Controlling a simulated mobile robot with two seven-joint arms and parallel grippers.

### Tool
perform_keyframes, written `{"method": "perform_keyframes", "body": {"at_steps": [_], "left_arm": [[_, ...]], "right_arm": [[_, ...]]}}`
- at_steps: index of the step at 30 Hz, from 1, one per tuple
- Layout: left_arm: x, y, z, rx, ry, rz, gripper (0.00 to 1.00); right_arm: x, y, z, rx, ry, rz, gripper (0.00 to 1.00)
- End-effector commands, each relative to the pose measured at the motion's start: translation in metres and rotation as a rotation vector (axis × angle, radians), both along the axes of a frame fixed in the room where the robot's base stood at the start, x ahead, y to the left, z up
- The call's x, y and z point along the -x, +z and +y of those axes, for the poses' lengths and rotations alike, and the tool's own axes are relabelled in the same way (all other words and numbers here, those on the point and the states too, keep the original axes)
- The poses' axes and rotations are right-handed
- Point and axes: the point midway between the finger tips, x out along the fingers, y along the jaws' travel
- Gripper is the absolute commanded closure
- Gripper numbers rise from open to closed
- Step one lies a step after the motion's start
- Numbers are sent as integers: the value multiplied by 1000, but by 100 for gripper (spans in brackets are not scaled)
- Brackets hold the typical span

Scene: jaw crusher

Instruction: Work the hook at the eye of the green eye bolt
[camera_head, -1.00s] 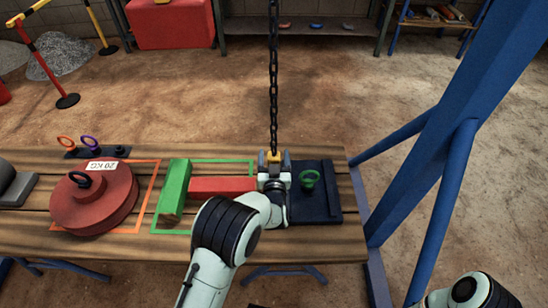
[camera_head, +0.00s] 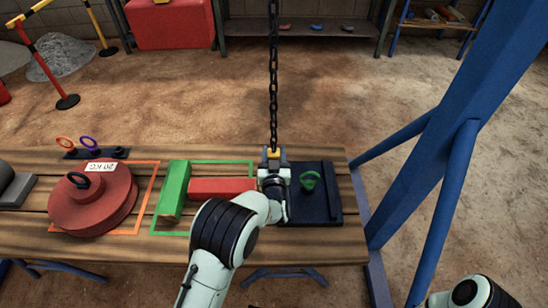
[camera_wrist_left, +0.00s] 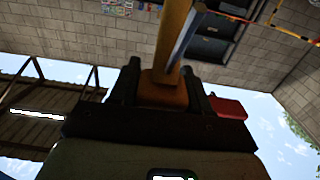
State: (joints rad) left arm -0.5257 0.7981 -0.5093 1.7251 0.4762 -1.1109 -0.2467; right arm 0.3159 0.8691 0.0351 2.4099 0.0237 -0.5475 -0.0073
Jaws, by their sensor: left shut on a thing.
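The green eye bolt (camera_head: 310,181) stands in the dark plate (camera_head: 328,205) on the right part of the bench. My left gripper (camera_head: 274,160) is just left of it and is shut on the yellow hook (camera_head: 273,152) at the lower end of the hanging chain (camera_head: 273,85). In the left wrist view the hook's orange-yellow body (camera_wrist_left: 165,92) sits between the dark fingers. The hook's lower part is hidden by the gripper. Hook and green eye look apart in the head view. My right gripper is out of view; only my right arm shows at the lower right.
Left of the gripper lie a red block (camera_head: 222,188) and a green block (camera_head: 174,190). Further left is a round red weight (camera_head: 92,198) with a dark eye. A blue frame post (camera_head: 465,110) rises right of the wooden bench (camera_head: 220,247).

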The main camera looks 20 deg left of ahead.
Motion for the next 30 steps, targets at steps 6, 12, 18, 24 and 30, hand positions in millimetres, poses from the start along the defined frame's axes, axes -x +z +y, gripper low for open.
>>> {"method": "perform_keyframes", "body": {"at_steps": [6, 12, 18, 24, 30], "left_arm": [[-14, 5, 4, -1, 0, -9, 100], [-25, 7, 7, 0, 1, -11, 100], [-37, 9, 11, 0, 1, -11, 100], [-48, 11, 14, 0, 1, -12, 100], [-60, 13, 17, 0, 1, -14, 100]], "right_arm": [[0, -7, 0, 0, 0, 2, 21], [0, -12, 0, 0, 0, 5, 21], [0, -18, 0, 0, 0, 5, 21], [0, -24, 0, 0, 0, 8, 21], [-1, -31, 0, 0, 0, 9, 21]]}}
